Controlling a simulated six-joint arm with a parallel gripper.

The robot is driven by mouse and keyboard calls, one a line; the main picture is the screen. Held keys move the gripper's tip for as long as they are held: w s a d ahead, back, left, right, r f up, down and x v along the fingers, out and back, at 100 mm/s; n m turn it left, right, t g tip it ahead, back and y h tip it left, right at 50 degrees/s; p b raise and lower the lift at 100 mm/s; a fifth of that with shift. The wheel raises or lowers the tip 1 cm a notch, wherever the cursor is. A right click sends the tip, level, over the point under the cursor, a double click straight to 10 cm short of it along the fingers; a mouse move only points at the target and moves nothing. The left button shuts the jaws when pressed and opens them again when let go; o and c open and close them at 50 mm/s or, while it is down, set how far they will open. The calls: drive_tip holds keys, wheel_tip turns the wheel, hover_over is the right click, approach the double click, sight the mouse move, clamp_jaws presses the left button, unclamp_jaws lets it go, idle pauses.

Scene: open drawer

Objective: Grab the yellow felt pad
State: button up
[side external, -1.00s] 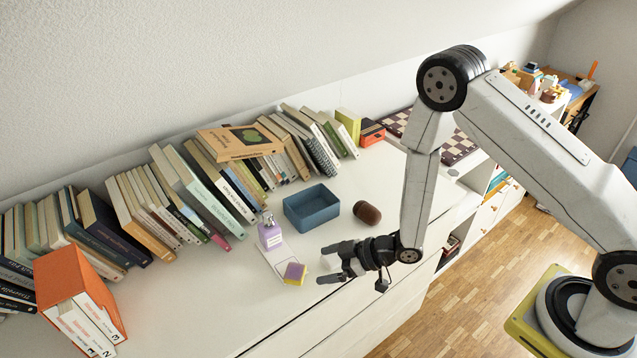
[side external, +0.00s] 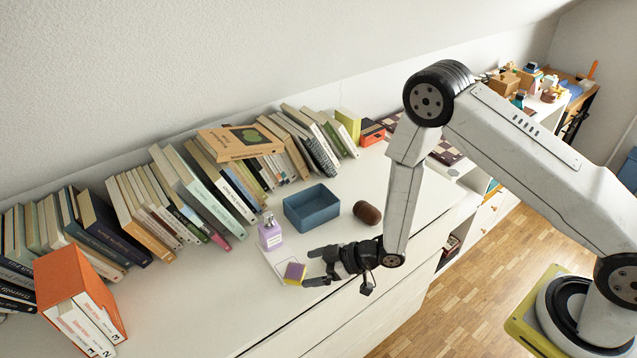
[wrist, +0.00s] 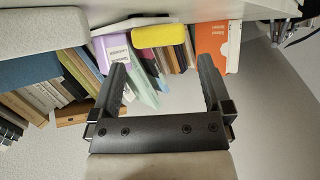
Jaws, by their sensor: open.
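The yellow felt pad (side external: 294,273) shows in the side view as a small block with a purple face and yellow edges. It sits at the near end of a thin pale plate (side external: 272,263) on the white cabinet top. In the wrist view the pad (wrist: 160,35) is a rounded yellow bar ahead of the fingertips, lying between the lines of the two fingers. My gripper (side external: 309,267) is open and empty, low over the cabinet top, with its fingertips just right of the pad. The wrist view shows the spread fingers (wrist: 162,66) with nothing between them.
A purple bottle (side external: 270,235) stands just behind the pad; it also shows in the wrist view (wrist: 115,50). A blue open box (side external: 312,208) and a brown rounded object (side external: 367,212) lie farther back. Books (side external: 185,190) line the wall.

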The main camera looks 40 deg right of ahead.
sight(296, 272)
drive_tip(key=shift+x, duration=2.15)
drive_tip(key=shift+d, duration=0.1)
drive_tip(key=c, duration=1.2)
drive_tip(key=shift+r, duration=0.1)
drive_tip(key=shift+r, duration=0.7)
drive_tip(key=shift+s+d+r, duration=0.75)
drive_tip(key=shift+s+r, duration=1.15)
drive_tip(key=shift+s, duration=0.3)
drive_tip(key=shift+s+d+r, duration=0.7)
drive_tip(key=shift+s+r, duration=1.2)
drive_tip(key=shift+s, duration=0.3)
drive_tip(key=shift+s+d+r, duration=0.75)
drive_tip(key=shift+s+r, duration=1.15)
drive_tip(key=shift+s, duration=0.35)
